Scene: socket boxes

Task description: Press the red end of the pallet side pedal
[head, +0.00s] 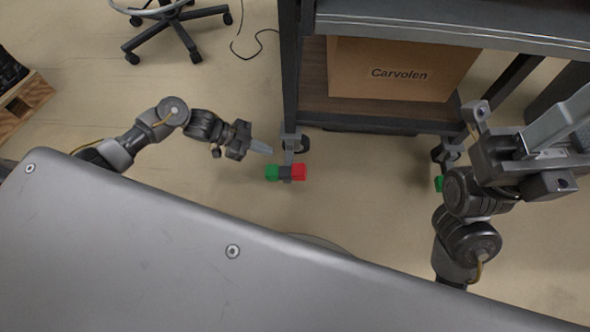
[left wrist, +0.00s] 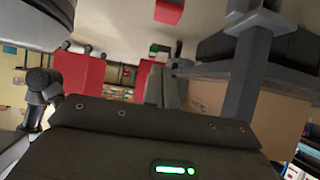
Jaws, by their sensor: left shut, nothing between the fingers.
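The pedal on the pallet side sits at the foot of the cart's left leg. It has a green end (head: 272,172) on the left and a red end (head: 299,172) on the right. My left gripper (head: 262,147) is shut and empty, just above and left of the pedal in the head view, nearer its green end. In the left wrist view the shut fingers (left wrist: 165,88) point ahead, and a red block (left wrist: 168,11), which looks like the red end, shows at the top edge. My right gripper (head: 562,118) is at the right; its jaw opening is unclear.
A second pedal's green end (head: 438,184) shows by the right caster, partly hidden by my right arm. The cart (head: 400,28) carries a cardboard box (head: 395,75) on its lower shelf. A wooden pallet (head: 28,95) and a chair base (head: 170,30) are at left. Floor around the pedal is clear.

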